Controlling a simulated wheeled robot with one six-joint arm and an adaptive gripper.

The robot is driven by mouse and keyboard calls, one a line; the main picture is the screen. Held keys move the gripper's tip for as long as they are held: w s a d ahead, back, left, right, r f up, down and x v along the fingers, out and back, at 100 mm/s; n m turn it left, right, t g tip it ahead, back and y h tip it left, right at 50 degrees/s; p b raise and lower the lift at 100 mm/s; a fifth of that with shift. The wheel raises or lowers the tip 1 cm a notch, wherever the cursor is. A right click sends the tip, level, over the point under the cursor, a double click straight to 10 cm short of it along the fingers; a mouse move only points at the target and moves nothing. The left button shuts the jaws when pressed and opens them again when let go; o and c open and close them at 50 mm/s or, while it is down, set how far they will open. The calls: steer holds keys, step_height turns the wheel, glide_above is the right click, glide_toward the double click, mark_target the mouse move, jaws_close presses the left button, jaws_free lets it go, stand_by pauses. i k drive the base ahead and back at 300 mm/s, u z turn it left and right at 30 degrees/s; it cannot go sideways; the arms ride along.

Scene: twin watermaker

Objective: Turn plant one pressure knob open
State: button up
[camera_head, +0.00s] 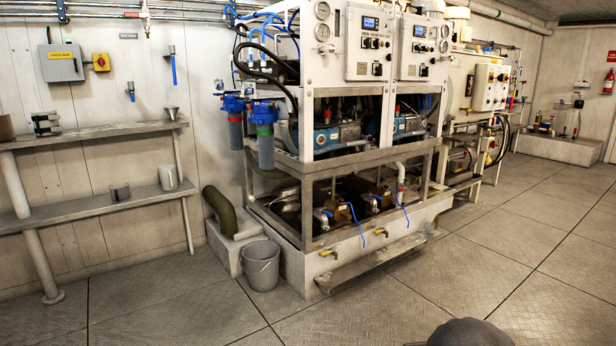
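The watermaker stands in a white frame at the centre of the head view. It has two control panels side by side, a left panel (355,52) and a right panel (408,52), each with a small blue display and several dark knobs. My gripper is not in view. A dark rounded shape at the bottom edge looks like part of my arm.
Blue filter housings (265,135) hang at the frame's left. A grey bucket (261,265) stands on the floor by the plinth (350,262). A low metal step (375,264) juts out in front. Wall shelves (90,205) are at left. The floor in front and right is clear.

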mark_target(330, 48)
steer(key=z, duration=0.6)
steer(key=i, duration=1.8)
steer(key=u, duration=0.2)
